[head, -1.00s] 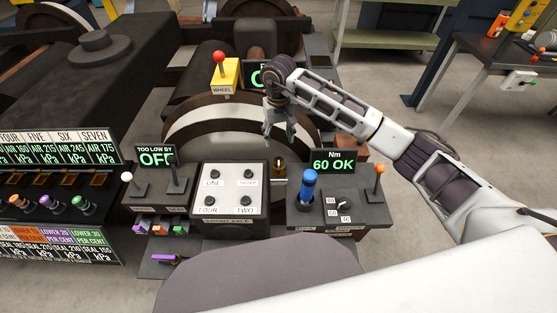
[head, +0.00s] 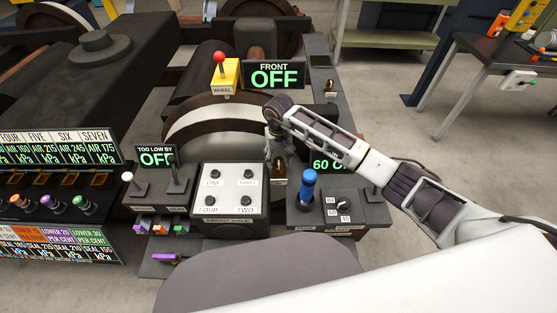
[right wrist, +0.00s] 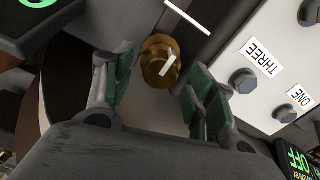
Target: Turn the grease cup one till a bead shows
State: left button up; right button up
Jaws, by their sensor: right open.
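A brass grease cup (right wrist: 158,62) shows in the right wrist view, with a pale bar-shaped mark across its top. It stands beside the light panel with the bolts. Its label is not readable. In the head view it is mostly hidden by my right gripper (head: 279,158), which points down over it. In the right wrist view the two green-padded fingers of my right gripper (right wrist: 160,92) are apart, one on each side of the cup's near side, with a gap to it. No bead is visible. My left gripper is out of view.
A light panel (head: 231,186) with bolts labelled ONE to FOUR stands left of the gripper. A blue-handled tool (head: 308,186) and a dial (head: 344,205) stand to the right. The FRONT display (head: 274,75) reads OFF. Another small brass piece (head: 330,88) sits farther back.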

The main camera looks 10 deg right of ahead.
jog(key=shift+f, duration=0.85)
jog(key=shift+c, duration=0.4)
jog(key=c, duration=1)
